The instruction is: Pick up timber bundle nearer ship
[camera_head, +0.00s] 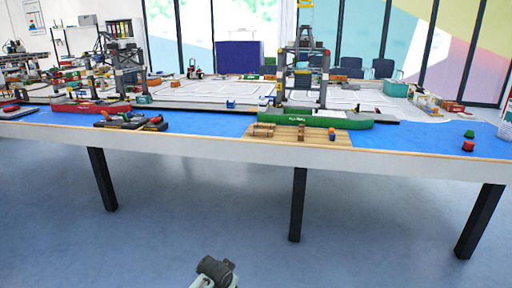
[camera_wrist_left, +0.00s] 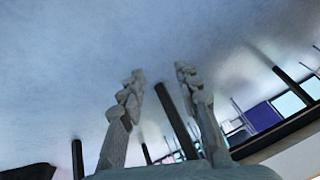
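A light wooden board (camera_head: 285,141) lies on the blue table surface near the front edge. A brown timber bundle (camera_head: 263,130) lies at its left, and a smaller brown piece (camera_head: 301,132) sits near its middle; these are too small to tell fully apart. The green ship (camera_head: 315,119) lies just behind the board. My left gripper (camera_wrist_left: 160,76) is open and empty in the left wrist view, with floor and table legs beyond it, far from the timber. Part of my arm (camera_head: 215,270) shows at the bottom of the head view. My right gripper is not seen.
Gantry cranes (camera_head: 304,65) stand behind the ships. A red ship (camera_head: 90,107) and dark items (camera_head: 130,121) lie left. Red (camera_head: 468,146) and green (camera_head: 469,134) pieces stand right. The long table's front edge (camera_head: 200,140) and legs (camera_head: 298,205) face me; the floor before it is clear.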

